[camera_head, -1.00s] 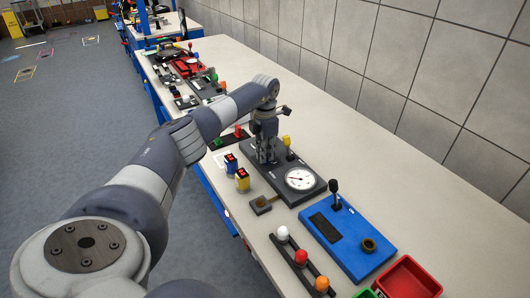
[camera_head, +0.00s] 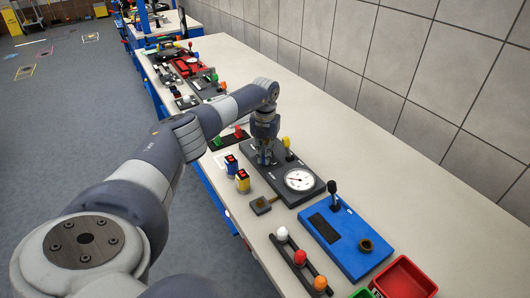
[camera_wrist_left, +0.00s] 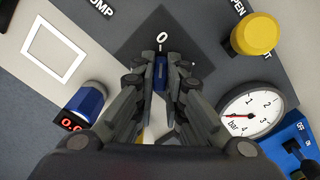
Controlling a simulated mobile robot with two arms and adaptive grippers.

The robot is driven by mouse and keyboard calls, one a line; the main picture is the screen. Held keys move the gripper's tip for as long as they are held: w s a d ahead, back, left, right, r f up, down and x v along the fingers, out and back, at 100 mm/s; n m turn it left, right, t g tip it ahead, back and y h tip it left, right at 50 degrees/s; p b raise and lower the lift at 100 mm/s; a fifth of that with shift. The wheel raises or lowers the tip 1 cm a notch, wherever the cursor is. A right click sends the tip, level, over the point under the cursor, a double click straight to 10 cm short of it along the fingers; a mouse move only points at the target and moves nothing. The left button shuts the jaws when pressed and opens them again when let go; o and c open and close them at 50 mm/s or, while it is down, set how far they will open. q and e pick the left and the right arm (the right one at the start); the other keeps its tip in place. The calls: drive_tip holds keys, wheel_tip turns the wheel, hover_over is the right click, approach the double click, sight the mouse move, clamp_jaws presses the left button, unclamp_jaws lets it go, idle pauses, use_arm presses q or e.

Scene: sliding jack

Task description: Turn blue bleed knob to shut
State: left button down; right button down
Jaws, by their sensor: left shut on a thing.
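My left gripper (camera_head: 264,160) is over the far end of a dark grey panel (camera_head: 311,193) on the bench. In the left wrist view, the fingers (camera_wrist_left: 163,85) are shut on the blue bleed knob (camera_wrist_left: 160,72), with one finger on each side. The knob shows as a narrow blue bar pointing toward a white "0" mark on a dark square plate (camera_wrist_left: 135,50). Its lower part is hidden by the fingers, and in the head view I cannot make the knob out. My right gripper is not in view.
A yellow-topped handle (camera_head: 286,142) and a round gauge (camera_head: 299,179) in bar sit close to the gripper on the same panel. Two small red-display units (camera_head: 242,180) stand to the left. A blue panel with a black lever (camera_head: 333,190) and a red bin (camera_head: 404,277) are nearer.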

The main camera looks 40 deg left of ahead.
use_arm(q)
drive_tip(key=shift+w+r+n, duration=0.1)
drive_tip(key=shift+r+n, duration=0.05)
drive_tip(key=shift+n, duration=0.25)
drive_tip(key=c, duration=1.9)
unclamp_jaws()
drive_tip(key=shift+o, duration=1.2)
wheel_tip(320, 180, up, 12)
